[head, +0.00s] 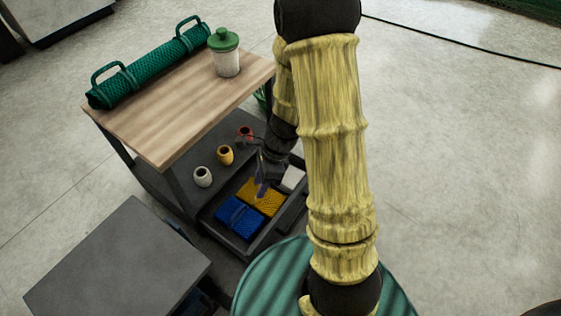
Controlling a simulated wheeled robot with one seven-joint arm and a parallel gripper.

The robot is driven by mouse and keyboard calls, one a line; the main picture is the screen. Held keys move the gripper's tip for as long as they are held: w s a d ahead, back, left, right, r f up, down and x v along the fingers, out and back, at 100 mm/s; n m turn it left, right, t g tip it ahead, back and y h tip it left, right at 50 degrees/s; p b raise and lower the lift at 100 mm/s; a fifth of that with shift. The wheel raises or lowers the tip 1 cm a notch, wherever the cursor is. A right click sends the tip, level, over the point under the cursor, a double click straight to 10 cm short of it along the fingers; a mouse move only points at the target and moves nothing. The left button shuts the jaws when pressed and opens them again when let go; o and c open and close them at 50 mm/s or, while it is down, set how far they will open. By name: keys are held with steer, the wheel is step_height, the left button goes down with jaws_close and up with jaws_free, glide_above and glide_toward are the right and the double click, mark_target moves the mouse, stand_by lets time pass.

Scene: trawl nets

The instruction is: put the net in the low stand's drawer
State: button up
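A green rolled net (150,75) with two loop handles lies along the back edge of the wooden top. A blue mesh bundle (240,217) and a yellow mesh bundle (262,196) lie side by side in the open drawer or tray (243,248) low on the wood-topped stand (185,110). I cannot tell which of these is the task's net. My gripper (262,187) points down at the yellow bundle, its fingertips over or touching it. The fingers are small and partly hidden by my arm, so whether they are open or shut is unclear.
A white jar with a green lid (226,58) stands on the wooden top. White (202,176), yellow (225,155) and red (244,135) small pots stand on the shelf below. A low grey stand (122,268) is at lower left. The floor to the right is clear.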

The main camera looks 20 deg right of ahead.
steer(key=s+d+r+n+t+h, duration=0.1)
steer(key=s+d+r+n+h, duration=0.1)
steer(key=r+n, duration=0.4)
steer(key=s+d+r+n+t+h, duration=0.2)
steer(key=r+n, duration=0.4)
steer(key=n, duration=0.8)
steer(key=shift+r+t, duration=0.2)
steer(key=shift+t, duration=0.1)
